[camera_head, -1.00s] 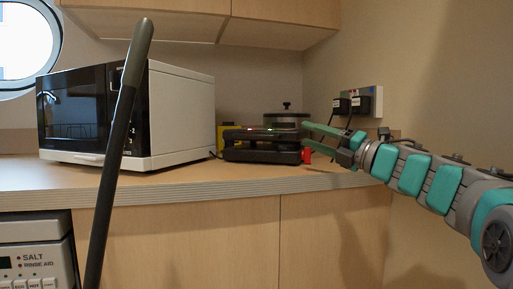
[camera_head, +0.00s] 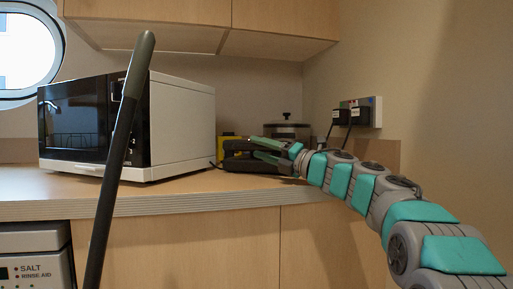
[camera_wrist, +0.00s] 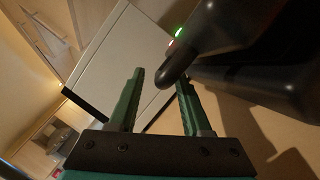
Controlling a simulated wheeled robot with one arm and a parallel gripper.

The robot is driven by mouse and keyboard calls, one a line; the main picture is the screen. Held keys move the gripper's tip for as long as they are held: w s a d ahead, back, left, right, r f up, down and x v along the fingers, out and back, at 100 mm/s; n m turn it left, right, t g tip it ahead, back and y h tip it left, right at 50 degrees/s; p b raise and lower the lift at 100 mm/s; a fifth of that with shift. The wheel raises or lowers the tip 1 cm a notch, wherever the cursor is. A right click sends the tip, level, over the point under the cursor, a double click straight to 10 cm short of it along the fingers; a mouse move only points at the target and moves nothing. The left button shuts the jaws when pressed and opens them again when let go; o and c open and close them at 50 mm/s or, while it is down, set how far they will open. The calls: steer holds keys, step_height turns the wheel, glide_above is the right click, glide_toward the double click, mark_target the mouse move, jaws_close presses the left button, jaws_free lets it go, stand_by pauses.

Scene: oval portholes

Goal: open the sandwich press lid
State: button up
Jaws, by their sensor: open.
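The black sandwich press (camera_head: 240,164) sits on the counter right of the microwave, low and flat, its lid looking down. My gripper (camera_head: 268,149) is in front of it and hides much of its front and right side. In the wrist view the press (camera_wrist: 265,65) fills the upper right, with a green and a red light. A rounded black handle end (camera_wrist: 178,68) shows close to the tip of the right finger. I cannot tell whether a finger touches the handle.
A white microwave (camera_head: 182,125) stands to the left. A yellow object (camera_head: 229,137) and a dark lidded pot (camera_head: 287,131) are behind the press. Plugs sit in a wall socket (camera_head: 362,112) at the right. The counter front (camera_head: 170,190) is clear.

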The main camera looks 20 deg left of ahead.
steer(key=shift+x, duration=0.85)
steer(key=shift+f, duration=0.1)
jaws_close()
stand_by(0.8)
